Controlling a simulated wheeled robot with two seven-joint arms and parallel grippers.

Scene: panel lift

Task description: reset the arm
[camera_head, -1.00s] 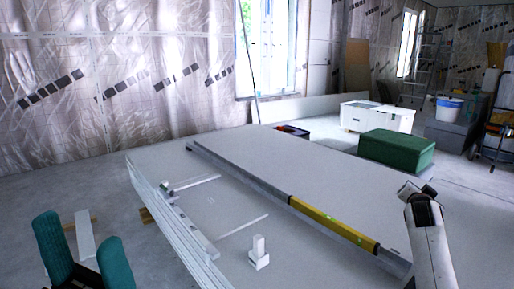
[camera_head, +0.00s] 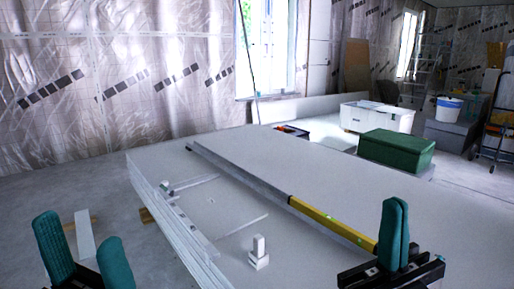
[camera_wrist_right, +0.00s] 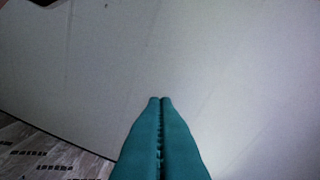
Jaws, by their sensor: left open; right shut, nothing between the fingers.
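My left gripper (camera_head: 82,244) is at the lower left of the head view, with its two teal fingers spread wide and nothing between them. It is left of the panel stack, above the floor. My right gripper (camera_head: 396,204) is at the lower right, upright over the panels, with its teal fingers pressed together and empty. It also shows in the right wrist view (camera_wrist_right: 161,100), fingers together in front of a pale panel surface. The panel stack (camera_head: 150,160) lies across the middle, with an upper panel (camera_head: 290,165) on its right part.
A yellow level (camera_head: 330,222) lies along the upper panel's edge, passing behind my right gripper. A small white block (camera_head: 259,252) stands on the lower panel. A green box (camera_head: 396,150), a white cabinet (camera_head: 377,117) and a bucket (camera_head: 448,109) stand behind. Floor at the left is mostly clear.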

